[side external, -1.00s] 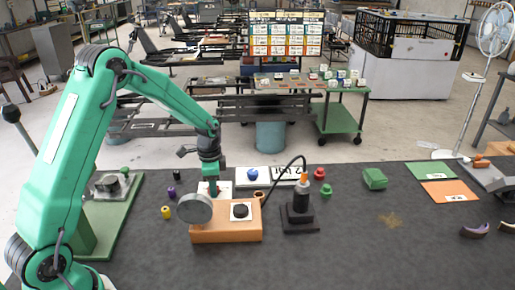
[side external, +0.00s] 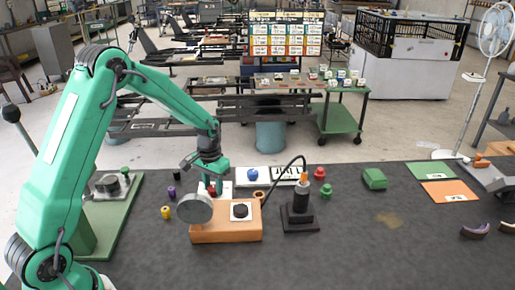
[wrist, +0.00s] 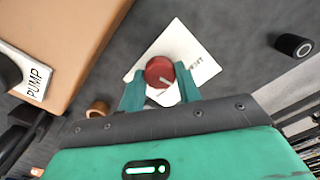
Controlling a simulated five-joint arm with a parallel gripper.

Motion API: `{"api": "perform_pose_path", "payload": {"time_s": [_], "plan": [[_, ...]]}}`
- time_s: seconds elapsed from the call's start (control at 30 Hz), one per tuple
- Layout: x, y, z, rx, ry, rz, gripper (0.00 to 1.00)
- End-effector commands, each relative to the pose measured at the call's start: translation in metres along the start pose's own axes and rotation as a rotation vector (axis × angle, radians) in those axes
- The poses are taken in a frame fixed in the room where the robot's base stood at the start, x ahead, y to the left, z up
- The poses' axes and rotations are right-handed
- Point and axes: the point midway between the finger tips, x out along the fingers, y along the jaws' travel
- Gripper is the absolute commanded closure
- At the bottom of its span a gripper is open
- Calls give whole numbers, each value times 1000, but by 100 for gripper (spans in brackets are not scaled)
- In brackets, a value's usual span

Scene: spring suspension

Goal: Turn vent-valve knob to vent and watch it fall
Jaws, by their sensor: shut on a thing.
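The red vent-valve knob (wrist: 159,68) with a pale pointer line sits on a white plate (wrist: 178,38) in the wrist view. The plate's lettering is partly readable, ending in "NT". My gripper (wrist: 158,76) is shut on the knob, one teal finger on each side.
A "PUMP" label (wrist: 36,83) marks the box top in the wrist view. Purple (side external: 171,192) and yellow (side external: 166,212) pieces lie left of the box. A blue knob (side external: 252,174), red (side external: 320,173) and green pieces stand behind and right.

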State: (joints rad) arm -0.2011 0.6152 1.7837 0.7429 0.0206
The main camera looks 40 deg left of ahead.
Motion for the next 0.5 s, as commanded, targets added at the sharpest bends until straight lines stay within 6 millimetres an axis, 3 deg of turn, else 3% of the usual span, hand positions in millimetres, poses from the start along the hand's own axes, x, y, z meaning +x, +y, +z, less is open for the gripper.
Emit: {"api": "perform_pose_path", "payload": {"time_s": [0.5], "plan": [[-1, 0, 0, -454, 1, 0, 89]]}}
